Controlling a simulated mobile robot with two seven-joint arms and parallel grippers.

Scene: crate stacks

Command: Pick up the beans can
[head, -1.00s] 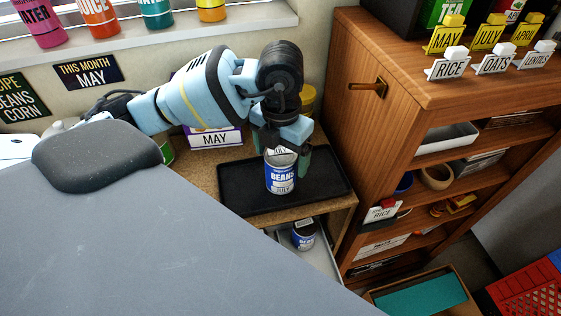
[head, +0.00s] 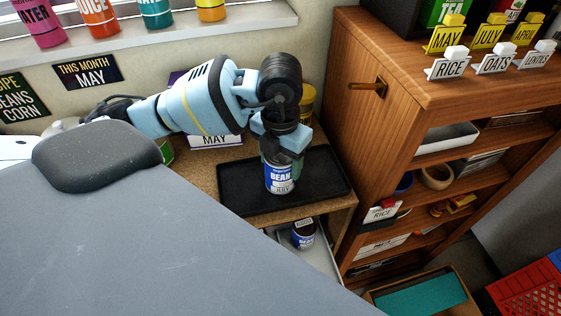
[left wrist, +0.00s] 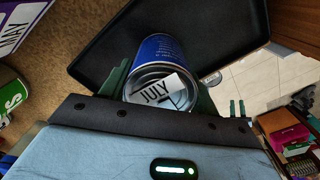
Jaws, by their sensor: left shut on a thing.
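The blue and white beans can (head: 279,180) is upright over the black tray (head: 236,199), and its base appears to rest there. My left gripper (head: 282,160) comes down on it from above and is shut on its sides, hiding its upper part. In the left wrist view the can (left wrist: 161,48) sits between the two fingers (left wrist: 160,88), with a JULY label on its top. A second dark-labelled can (head: 304,234) stands lower down, below the tray. My right gripper is not in view.
A wooden shelf unit (head: 375,60) stands close on the right of the tray. A yellow-lidded container (head: 307,100) is behind my gripper. A MAY box (head: 215,140) and a green can (head: 166,151) are to the left.

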